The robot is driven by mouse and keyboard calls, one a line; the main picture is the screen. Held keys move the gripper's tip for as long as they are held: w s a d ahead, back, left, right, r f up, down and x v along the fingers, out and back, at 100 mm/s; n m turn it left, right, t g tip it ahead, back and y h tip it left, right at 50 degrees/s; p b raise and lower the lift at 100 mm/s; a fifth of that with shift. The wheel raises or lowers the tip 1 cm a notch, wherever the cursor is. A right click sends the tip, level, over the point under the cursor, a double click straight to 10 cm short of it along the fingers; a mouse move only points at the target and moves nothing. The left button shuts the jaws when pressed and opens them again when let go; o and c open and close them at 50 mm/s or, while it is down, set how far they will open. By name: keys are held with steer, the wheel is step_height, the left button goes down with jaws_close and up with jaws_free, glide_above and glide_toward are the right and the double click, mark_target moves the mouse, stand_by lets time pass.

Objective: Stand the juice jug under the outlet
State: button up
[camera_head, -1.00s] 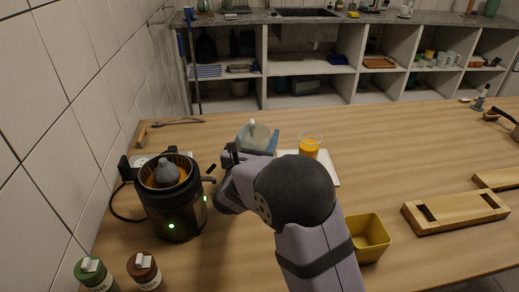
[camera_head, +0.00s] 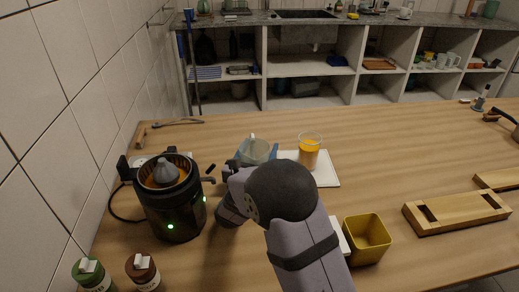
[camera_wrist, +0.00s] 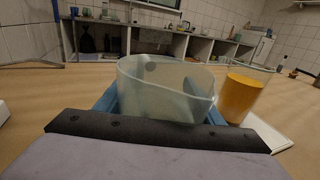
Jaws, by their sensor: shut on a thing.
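The pale translucent juice jug (camera_head: 257,151) is on the far side of my wrist, to the right of the dark juicer. It fills the middle of the wrist view (camera_wrist: 160,90), where its open rim slopes down to the right. My gripper (camera_head: 258,158) is shut on the jug, with blue fingers along both sides of it. My arm hides the jug's base, so I cannot tell whether it touches the table. The juicer (camera_head: 178,215) has a green light, and its short outlet (camera_head: 208,180) points right, toward my gripper. The jug is beyond and right of the outlet.
A glass of orange juice (camera_head: 309,153) stands on a white board (camera_head: 328,178) just right of the jug. A yellow container (camera_head: 367,240) is right of my forearm. Wooden frames (camera_head: 455,213) lie at right.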

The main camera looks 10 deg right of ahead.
steer(key=shift+f, duration=0.2)
steer(key=o, duration=1.1)
steer(key=shift+r, duration=0.1)
steer(key=shift+v, duration=3.7)
steer(key=x, duration=0.7)
steer(key=shift+d, duration=0.1)
steer(key=shift+w, duration=0.25)
steer(key=shift+r, duration=0.2)
